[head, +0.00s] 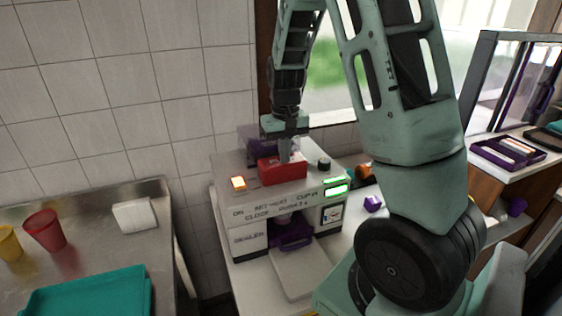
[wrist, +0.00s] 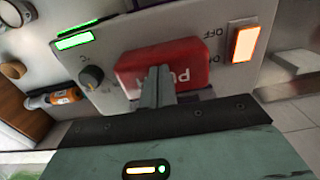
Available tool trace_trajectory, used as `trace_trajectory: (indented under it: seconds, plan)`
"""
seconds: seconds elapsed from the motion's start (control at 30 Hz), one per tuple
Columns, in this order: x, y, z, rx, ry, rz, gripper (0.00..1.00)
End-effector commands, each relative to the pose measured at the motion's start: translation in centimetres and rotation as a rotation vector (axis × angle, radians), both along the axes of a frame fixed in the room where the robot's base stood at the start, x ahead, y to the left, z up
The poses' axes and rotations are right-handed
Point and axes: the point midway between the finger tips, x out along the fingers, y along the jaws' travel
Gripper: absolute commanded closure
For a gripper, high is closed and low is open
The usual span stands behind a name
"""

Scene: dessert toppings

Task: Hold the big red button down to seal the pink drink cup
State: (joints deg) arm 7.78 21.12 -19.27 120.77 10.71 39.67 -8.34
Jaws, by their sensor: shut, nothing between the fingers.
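The big red button (head: 270,172) sits on top of the white cup sealer machine (head: 225,180); it also shows in the wrist view (wrist: 190,62) with white lettering partly covered by my fingers. My gripper (head: 285,158) is shut and empty, pointing down at the button, and in the wrist view its fingertips (wrist: 160,70) overlap the button's face. The fingertips look at or against the button; I cannot tell how far it is pressed.
An orange lit switch (head: 238,184), a black knob (head: 324,164) and green displays (head: 336,187) surround the button. On the left, a metal counter holds a red cup (head: 46,231), a yellow cup (head: 9,243) and a teal tray (head: 90,292). A window is behind.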

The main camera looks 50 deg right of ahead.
Motion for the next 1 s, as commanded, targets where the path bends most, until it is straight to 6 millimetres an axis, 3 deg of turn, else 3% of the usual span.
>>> trace_trajectory:
  seconds: [0.77, 1.0]
  plan:
    - [0.0, 0.1, -2.4, 0.001, 0.002, 0.000, 1.00]
    - [-0.1, 0.1, -2.3, 0.001, 0.003, 0.000, 1.00]
